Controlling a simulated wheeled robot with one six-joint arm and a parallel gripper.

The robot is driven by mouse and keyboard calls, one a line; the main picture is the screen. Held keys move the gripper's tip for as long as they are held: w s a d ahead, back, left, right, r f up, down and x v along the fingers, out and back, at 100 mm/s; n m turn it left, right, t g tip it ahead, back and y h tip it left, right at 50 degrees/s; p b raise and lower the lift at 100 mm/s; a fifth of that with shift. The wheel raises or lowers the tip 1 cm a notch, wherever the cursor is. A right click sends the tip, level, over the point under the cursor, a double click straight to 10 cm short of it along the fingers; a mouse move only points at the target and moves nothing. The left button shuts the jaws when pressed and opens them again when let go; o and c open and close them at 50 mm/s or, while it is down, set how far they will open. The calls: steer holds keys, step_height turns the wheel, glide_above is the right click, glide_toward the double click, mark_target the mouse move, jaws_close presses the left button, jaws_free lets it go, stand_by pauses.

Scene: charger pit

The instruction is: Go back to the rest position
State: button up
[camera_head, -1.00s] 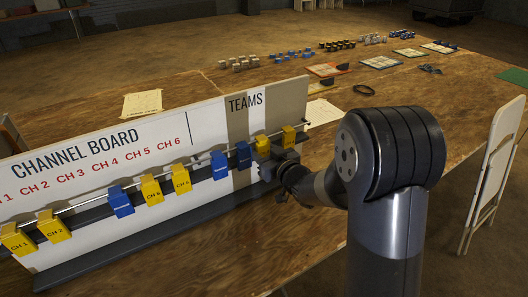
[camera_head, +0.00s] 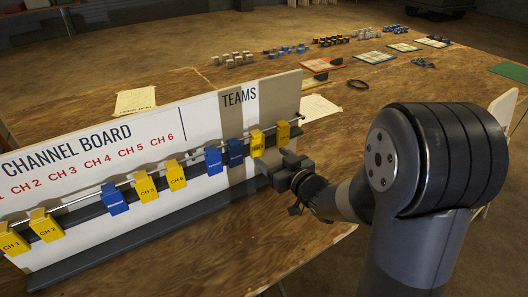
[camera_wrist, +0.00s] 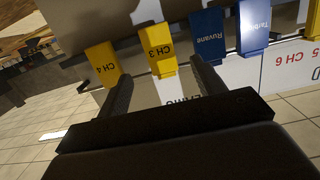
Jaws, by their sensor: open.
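The channel board (camera_head: 110,185) stands upright on the table with coloured tags hung on a rail. My gripper (camera_head: 264,164) is in front of its TEAMS end, open and empty. In the wrist view my two fingers (camera_wrist: 160,73) are spread, and the yellow CH 3 tag (camera_wrist: 161,50) hangs in the gap between their tips, not gripped. The yellow CH 4 tag (camera_wrist: 103,64) is to its left there, and the blue Ruvane tag (camera_wrist: 207,38) and another blue tag (camera_wrist: 252,28) to its right. In the head view the CH 3 tag (camera_head: 257,141) hangs just beyond my gripper.
More yellow and blue tags hang along the rail to the left. The wooden table (camera_head: 390,110) is largely clear right of the board. A black ring (camera_head: 358,84) and small coloured blocks (camera_head: 233,59) lie farther back.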

mark_target(259, 143)
steer(key=shift+v, duration=1.5)
steer(key=shift+w+a, duration=0.1)
steer(key=p+x, duration=0.1)
steer(key=x, duration=1)
steer(key=shift+r+p, duration=0.45)
steer(key=shift+r, duration=0.1)
steer(key=shift+s+r, duration=0.2)
steer(key=shift+r, duration=0.05)
steer(key=shift+s+d+f, duration=0.1)
steer(key=shift+s+d, duration=0.3)
steer(key=shift+s, duration=0.05)
